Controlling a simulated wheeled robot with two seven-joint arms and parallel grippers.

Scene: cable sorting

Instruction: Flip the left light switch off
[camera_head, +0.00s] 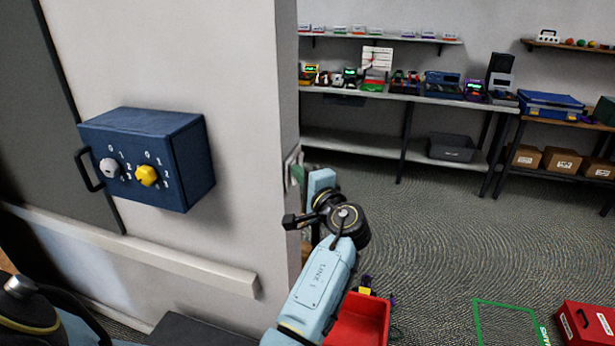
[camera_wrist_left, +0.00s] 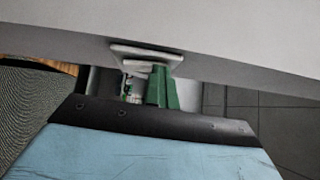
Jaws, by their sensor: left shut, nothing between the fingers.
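The light switch plate (camera_wrist_left: 147,54) is white and sits on the pale wall, seen nearly edge-on in the left wrist view. In the head view the plate (camera_head: 289,163) shows only as a thin pale shape at the wall's corner. My left gripper (camera_wrist_left: 161,82) has green fingers, shut with nothing between them. Its tips are right at the plate and seem to touch or almost touch it. In the head view the left gripper (camera_head: 297,173) is small and partly covered by my blue arm. The individual switches and their positions are hidden. My right gripper is not in view.
A blue box with a grey and a yellow knob (camera_head: 190,165) is mounted on the wall at left. A pale ledge (camera_head: 165,262) runs below it. A red bin (camera_head: 350,325) stands on the floor beside my arm. Shelves with devices (camera_head: 470,98) line the back; the carpet between is open.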

